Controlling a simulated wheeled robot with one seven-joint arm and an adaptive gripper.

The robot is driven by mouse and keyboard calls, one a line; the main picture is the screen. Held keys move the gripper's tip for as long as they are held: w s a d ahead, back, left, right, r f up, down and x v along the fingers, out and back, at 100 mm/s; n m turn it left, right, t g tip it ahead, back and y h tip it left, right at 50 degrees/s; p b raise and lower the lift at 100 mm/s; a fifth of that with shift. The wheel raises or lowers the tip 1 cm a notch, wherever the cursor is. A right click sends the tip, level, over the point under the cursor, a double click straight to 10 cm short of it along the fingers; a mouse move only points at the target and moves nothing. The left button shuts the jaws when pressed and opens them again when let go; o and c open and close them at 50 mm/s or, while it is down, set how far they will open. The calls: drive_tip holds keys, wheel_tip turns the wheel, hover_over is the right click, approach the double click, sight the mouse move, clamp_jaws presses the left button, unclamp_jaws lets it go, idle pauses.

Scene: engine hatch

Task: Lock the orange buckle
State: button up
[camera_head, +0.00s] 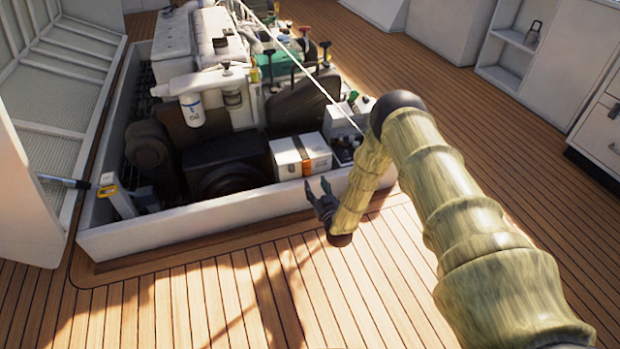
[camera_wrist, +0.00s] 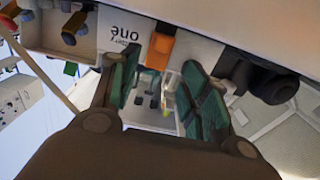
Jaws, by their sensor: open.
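The orange buckle (camera_head: 307,167) sits on a strap around a white box (camera_head: 285,158) inside the hatch, near its front wall. In the wrist view the orange buckle (camera_wrist: 160,50) shows beyond the gap between my fingers, against the white box (camera_wrist: 118,33) with partly readable lettering. My gripper (camera_head: 317,184) is open and empty at the hatch's front rim, just in front of the box. In the wrist view the green finger pads of my gripper (camera_wrist: 160,78) stand apart, with the buckle not between them. I cannot tell the buckle's latch state.
The hatch's white front wall (camera_head: 200,219) stands close to my gripper. An engine (camera_head: 190,45) with an oil filter (camera_head: 192,110) fills the hatch behind. A thin rope (camera_head: 300,65) crosses above it. The open lid (camera_head: 50,130) stands at left. Wooden deck in front is clear.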

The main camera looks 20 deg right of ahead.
sight(308, 172)
drive_tip(key=shift+w+a+b, duration=0.1)
drive_tip(key=shift+w+b, duration=1.15)
drive_tip(key=shift+w, duration=2.35)
drive_tip(key=shift+c, duration=0.4)
drive_tip(key=c, duration=0.9)
drive_tip(key=shift+w+f+t+b, duration=0.15)
drive_tip(key=shift+f+t+b, duration=0.2)
drive_tip(key=shift+t+b, duration=0.25)
drive_tip(key=shift+c, duration=0.2)
drive_tip(key=shift+w+t, duration=0.2)
drive_tip(key=shift+t, duration=0.3)
